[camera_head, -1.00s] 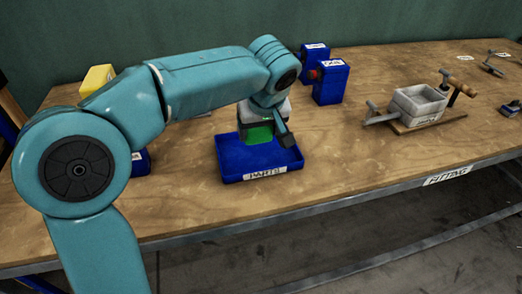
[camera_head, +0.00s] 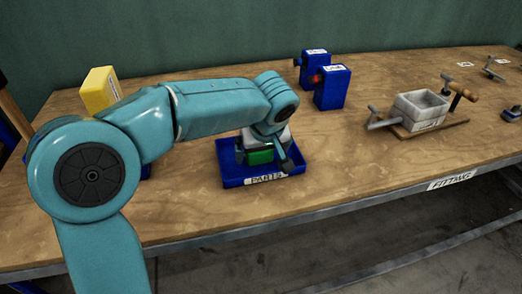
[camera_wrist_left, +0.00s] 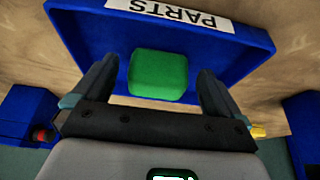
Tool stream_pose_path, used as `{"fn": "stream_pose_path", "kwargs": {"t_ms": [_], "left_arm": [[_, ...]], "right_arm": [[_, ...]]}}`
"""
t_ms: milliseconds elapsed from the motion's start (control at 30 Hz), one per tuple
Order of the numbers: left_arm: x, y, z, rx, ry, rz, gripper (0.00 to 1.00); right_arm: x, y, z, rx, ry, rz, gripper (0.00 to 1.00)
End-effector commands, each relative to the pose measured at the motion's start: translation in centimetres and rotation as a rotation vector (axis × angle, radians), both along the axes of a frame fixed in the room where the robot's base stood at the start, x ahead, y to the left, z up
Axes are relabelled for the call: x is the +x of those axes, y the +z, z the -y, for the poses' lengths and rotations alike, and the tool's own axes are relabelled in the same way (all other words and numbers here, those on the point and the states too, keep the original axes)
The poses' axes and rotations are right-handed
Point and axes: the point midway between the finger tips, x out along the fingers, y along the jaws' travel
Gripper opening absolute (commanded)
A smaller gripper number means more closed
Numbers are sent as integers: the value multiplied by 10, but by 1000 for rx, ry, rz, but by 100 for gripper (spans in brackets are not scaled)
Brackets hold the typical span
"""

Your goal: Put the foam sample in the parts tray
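The foam sample is a green block (camera_head: 260,157) and sits in the blue parts tray (camera_head: 232,182), which has a "PARTS" label on its front. My left gripper (camera_head: 266,164) is low over the tray with a finger on each side of the block. In the left wrist view, the green block (camera_wrist_left: 158,76) lies between the fingers of my left gripper (camera_wrist_left: 158,78), with a narrow gap on both sides, so the gripper is open. The tray (camera_wrist_left: 85,55) shows behind it. My right gripper is not in view.
Two blue boxes (camera_head: 331,88) with a red knob stand behind the tray. A grey vise-like press (camera_head: 421,107) on a wooden base is to the right. A yellow box (camera_head: 99,90) stands at the back left. The bench between tray and press is clear.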

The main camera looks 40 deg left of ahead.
Motion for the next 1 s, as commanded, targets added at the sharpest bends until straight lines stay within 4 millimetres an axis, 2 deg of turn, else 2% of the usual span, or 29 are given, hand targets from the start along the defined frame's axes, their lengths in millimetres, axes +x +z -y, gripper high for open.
{"fn": "stream_pose_path", "kwargs": {"t_ms": [167, 300, 367, 700, 833, 1000], "left_arm": [[0, 0, 0, 0, 0, 0, 99], [-1, 9, 1, 0, -1, 2, 99], [-3, 19, 4, -1, -1, 4, 99], [-22, 91, 27, -1, -2, 5, 99], [-27, 107, 32, 0, -1, 2, 99], [-30, 115, 35, 0, 0, 0, 99]], "right_arm": [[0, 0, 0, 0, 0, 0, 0], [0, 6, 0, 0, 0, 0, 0], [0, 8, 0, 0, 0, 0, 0], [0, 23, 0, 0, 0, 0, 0], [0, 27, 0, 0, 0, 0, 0], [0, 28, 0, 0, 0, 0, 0]]}}
